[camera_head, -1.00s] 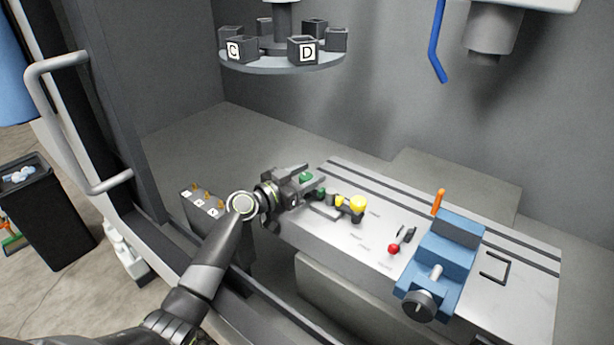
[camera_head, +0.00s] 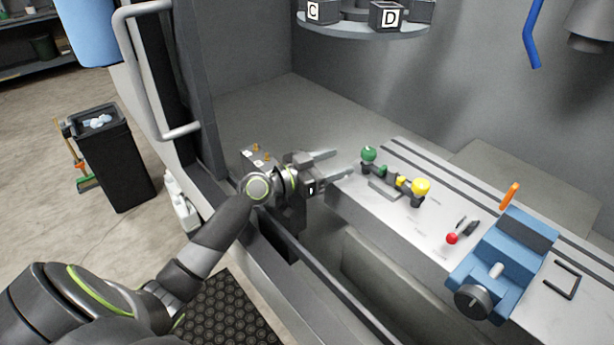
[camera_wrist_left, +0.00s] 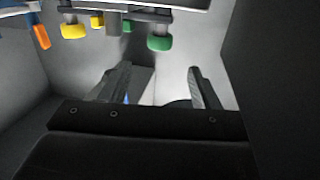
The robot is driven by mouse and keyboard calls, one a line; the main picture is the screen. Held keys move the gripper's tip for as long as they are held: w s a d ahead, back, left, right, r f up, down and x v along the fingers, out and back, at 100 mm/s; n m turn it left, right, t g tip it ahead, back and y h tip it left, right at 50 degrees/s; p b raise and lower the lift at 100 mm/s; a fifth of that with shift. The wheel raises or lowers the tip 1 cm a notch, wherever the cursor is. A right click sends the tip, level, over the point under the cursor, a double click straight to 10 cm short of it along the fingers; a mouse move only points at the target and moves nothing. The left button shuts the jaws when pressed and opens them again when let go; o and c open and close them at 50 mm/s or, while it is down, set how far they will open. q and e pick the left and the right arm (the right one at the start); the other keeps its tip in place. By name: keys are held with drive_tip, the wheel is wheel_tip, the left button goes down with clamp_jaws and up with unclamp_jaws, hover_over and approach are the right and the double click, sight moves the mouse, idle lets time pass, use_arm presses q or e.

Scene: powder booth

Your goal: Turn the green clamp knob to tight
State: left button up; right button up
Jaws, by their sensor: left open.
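The green clamp knob (camera_head: 369,154) stands on the left end of the grey slotted table (camera_head: 430,240), beside a yellow knob (camera_head: 421,186) on the same row of clamp parts. My left gripper (camera_head: 338,164) is open and empty, left of the green knob and apart from it, its fingers pointing right. In the left wrist view the green knob (camera_wrist_left: 159,43) shows above the gap between the open fingers (camera_wrist_left: 163,84), with the yellow knob (camera_wrist_left: 74,31) further left. The knob's tight or loose marking cannot be read. My right gripper is not in view.
A blue vise (camera_head: 507,257) with an orange handle stands to the right on the table, near a red-knobbed lever (camera_head: 452,239). A carousel (camera_head: 372,27) with lettered boxes hangs above. The door frame with its handle (camera_head: 122,75) is at left.

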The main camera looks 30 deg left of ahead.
use_arm(q)
drive_tip(key=b+v, duration=0.2)
drive_tip(key=v, duration=0.5)
